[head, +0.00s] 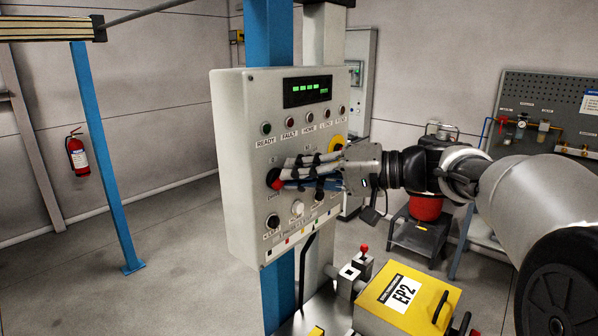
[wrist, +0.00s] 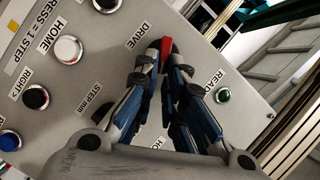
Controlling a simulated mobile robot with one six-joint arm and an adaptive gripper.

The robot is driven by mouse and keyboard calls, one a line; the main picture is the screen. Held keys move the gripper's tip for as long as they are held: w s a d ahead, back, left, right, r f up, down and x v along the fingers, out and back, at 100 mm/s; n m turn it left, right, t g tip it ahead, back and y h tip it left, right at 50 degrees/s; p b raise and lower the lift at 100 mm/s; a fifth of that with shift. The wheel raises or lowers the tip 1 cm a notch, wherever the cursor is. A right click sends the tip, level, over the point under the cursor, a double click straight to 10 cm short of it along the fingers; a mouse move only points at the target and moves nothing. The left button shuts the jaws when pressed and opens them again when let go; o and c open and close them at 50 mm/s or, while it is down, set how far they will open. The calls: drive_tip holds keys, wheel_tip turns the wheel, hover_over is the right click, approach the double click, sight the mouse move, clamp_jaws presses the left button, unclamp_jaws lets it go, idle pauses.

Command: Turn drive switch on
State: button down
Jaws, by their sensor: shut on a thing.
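The grey-white control panel (head: 236,120) stands upright on a blue column, with a green-lit display (head: 307,91) at its top. The drive switch is a red handle (head: 276,184) on the left side of the panel, on a dark round base. In the wrist view the red drive switch (wrist: 167,47) shows beside the "DRIVE" label (wrist: 136,34). My gripper (head: 282,177) reaches it from the right, its fingers closed in on the red handle. In the wrist view my gripper (wrist: 167,62) covers part of the switch, so its exact angle is hard to tell.
Indicator lamps (head: 290,121) line the panel below the display, and a yellow-ringed knob (head: 337,143) sits behind my gripper. Black and white buttons (head: 297,208) lie below. A yellow EP2 box (head: 408,298) and a red-topped lever (head: 364,249) stand under the arm.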

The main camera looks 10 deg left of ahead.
drive_tip(key=m+y, duration=0.1)
drive_tip(key=m, duration=0.1)
drive_tip(key=f+m+y, duration=0.1)
drive_tip(key=m, duration=0.1)
drive_tip(key=shift+w+d+f+m, duration=0.1)
drive_tip(key=shift+w+f+m, duration=0.05)
drive_tip(key=shift+m, duration=0.25)
idle(0.4)
drive_tip(key=c, duration=1.7)
unclamp_jaws()
drive_tip(key=d, duration=0.4)
drive_tip(key=s+d, duration=0.1)
drive_tip(key=d, duration=0.7)
drive_tip(key=shift+s, duration=0.35)
drive_tip(key=shift+a+f, duration=0.1)
